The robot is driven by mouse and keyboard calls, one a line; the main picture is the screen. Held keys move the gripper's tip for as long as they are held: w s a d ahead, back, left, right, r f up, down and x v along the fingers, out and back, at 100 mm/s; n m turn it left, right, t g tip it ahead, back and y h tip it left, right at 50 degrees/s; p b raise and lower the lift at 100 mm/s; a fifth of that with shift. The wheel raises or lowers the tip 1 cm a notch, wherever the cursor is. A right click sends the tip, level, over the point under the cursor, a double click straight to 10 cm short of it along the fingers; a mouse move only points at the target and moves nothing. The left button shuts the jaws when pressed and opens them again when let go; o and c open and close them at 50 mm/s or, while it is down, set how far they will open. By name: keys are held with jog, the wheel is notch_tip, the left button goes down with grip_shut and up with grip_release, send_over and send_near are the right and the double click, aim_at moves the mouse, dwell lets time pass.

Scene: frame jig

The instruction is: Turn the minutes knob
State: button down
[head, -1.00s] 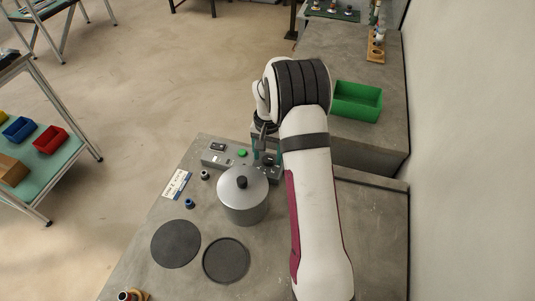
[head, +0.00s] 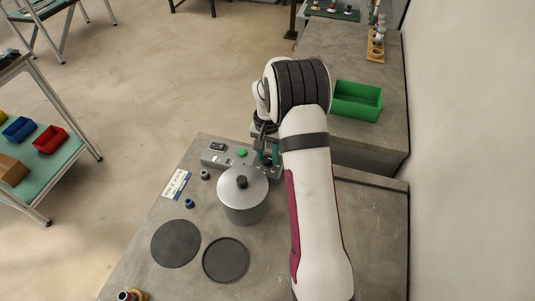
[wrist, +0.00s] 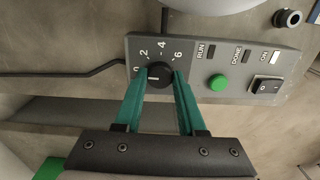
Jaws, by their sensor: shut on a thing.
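The minutes knob (wrist: 159,73) is a round black dial with a white mark, at the left end of a grey control panel (wrist: 195,55) in the wrist view. The numbers 0, 2, 4 and 6 run around it; the white mark lies on the side near 0. My gripper (wrist: 160,77) has its two teal fingers shut on the knob, one on each side. In the head view my gripper (head: 267,156) is down at the right end of the panel (head: 216,160), and the knob is mostly hidden there.
A green button (wrist: 218,82), a rocker switch (wrist: 266,87) and indicators labelled RUN, DONE and ON are on the same panel. A lidded metal pot (head: 243,202) stands close in front of the panel. A green bin (head: 357,100) is on the bench behind.

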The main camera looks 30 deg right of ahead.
aim_at(267, 158)
jog(key=m, duration=0.4)
jog(key=shift+m, duration=2.2)
jog(key=shift+c, duration=2.4)
grip_release()
jog(key=shift+r, duration=0.1)
notch_tip(267, 158, up, 16)
